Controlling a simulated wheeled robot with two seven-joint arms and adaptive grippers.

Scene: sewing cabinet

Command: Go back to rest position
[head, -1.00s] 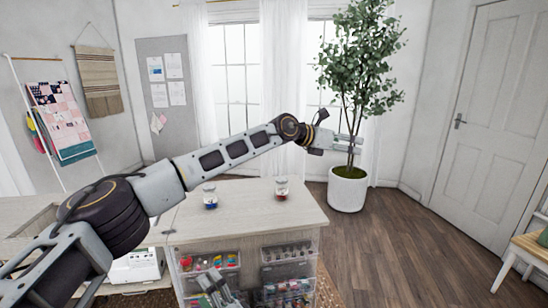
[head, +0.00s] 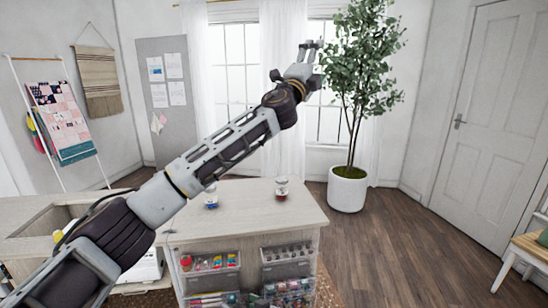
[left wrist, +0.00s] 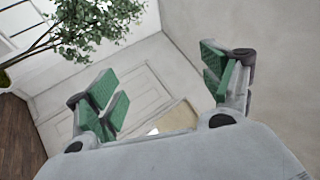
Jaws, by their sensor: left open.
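My left gripper (head: 311,46) is raised high above the cabinet in the head view, in front of the window and beside the plant. Its arm comes up from the lower left. In the left wrist view my left gripper (left wrist: 162,88) shows green finger pads spread wide apart with nothing between them. The wooden cabinet (head: 250,222) stands below the arm. My right gripper does not show clearly in either view now.
A jar with blue contents (head: 211,196) and a jar with red contents (head: 282,188) stand on the cabinet top. Drawers of supplies (head: 290,253) are in its front. A potted plant (head: 347,188) stands behind it. Open wooden floor (head: 410,255) lies to the right.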

